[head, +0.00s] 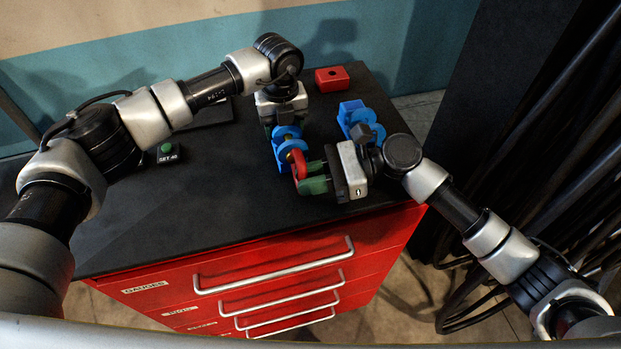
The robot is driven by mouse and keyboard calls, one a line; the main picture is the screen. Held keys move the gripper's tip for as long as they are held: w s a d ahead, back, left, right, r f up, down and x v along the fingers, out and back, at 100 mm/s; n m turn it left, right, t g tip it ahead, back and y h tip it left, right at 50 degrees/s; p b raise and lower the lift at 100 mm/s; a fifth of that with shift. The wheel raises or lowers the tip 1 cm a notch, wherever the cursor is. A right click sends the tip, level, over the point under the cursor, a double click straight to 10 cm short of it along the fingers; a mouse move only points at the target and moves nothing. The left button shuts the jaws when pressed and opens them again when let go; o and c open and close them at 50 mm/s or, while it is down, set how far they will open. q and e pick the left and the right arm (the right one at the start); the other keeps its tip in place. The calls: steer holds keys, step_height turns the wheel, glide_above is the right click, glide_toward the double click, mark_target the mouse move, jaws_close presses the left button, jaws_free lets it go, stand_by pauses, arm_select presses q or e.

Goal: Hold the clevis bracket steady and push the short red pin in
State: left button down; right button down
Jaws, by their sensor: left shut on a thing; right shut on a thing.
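A blue clevis bracket (282,153) is near the middle of the black cabinet top. My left gripper (284,130) comes down from behind and is shut on its far part. My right gripper (312,176), with green fingers, comes from the right and is shut on a red pin (299,163) with a curved red head. The pin is at the right side of the bracket, with a small brass-coloured part between them. I cannot tell how deep the pin sits. A second blue part (350,112) stands to the right, partly hidden by my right arm.
A red block (332,78) with a hole lies at the back right. A small black box (168,153) with a green button sits at the left. The red drawer cabinet (250,265) has its front edge close by; its top is clear at front left. Black cables (560,130) hang at the right.

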steer(key=shift+w+r, duration=0.1)
steer(key=c, duration=1)
jaws_free()
steer(key=v, duration=1.2)
